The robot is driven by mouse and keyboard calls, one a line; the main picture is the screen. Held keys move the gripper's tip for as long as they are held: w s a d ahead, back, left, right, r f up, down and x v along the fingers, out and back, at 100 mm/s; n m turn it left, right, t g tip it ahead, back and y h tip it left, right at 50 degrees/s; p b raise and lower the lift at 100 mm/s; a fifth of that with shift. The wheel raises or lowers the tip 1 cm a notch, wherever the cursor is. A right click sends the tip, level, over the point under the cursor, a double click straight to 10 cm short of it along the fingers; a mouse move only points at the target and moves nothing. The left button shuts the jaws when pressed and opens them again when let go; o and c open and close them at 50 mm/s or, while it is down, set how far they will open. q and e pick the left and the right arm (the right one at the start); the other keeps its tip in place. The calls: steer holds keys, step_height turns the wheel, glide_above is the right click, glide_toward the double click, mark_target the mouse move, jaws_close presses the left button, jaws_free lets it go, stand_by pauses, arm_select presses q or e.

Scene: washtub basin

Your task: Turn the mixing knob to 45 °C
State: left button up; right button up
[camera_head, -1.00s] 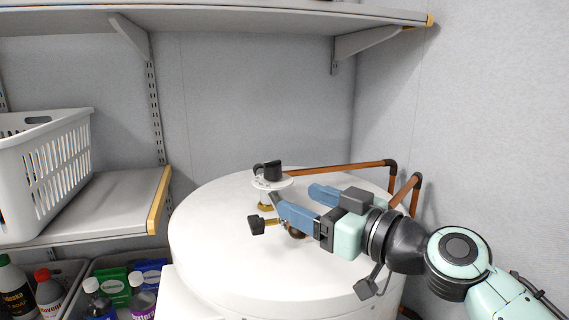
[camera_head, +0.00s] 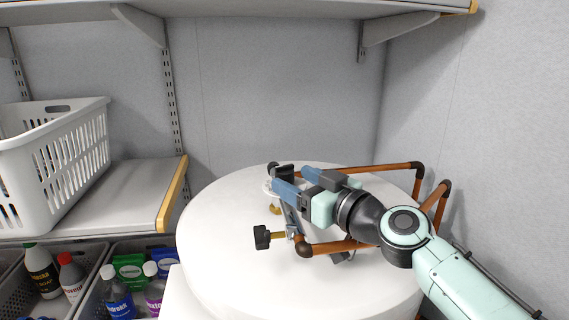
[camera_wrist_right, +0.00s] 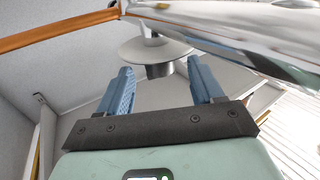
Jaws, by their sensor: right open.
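The black mixing knob (camera_head: 285,171) stands on a white round dial (camera_head: 269,187) above the white tub top. My right gripper (camera_head: 291,178) is open, and its blue fingers reach to the knob and cover part of the dial. In the right wrist view the dark knob (camera_wrist_right: 159,71) shows between the two open fingertips (camera_wrist_right: 160,67), under the pale dial disc (camera_wrist_right: 148,50). I see no contact and cannot tell how deep the knob sits between the fingers. The dial's markings are not readable. My left gripper is not in view.
A black valve handle (camera_head: 262,238) on a brass stem sits nearer me. Copper pipes (camera_head: 385,170) run right of the dial to the wall. A white basket (camera_head: 62,160) stands on the left shelf, with bottles (camera_head: 116,292) in bins below. Another shelf (camera_head: 270,8) hangs above.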

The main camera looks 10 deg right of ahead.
mark_target(292, 177)
steer(key=p+x, duration=0.1)
steer(key=x, duration=0.3)
steer(key=shift+w+a+p, duration=0.1)
steer(key=shift+p, duration=0.25)
steer(key=c, duration=0.9)
steer(key=shift+f+n+g+y+b, duration=0.1)
steer(key=shift+n+g+y+b, duration=0.75)
steer(key=shift+y+b, duration=0.3)
steer(key=shift+n+g+y, duration=0.65)
steer(key=shift+n+y, duration=0.1)
steer(key=shift+y, duration=0.1)
steer(key=o, duration=0.9)
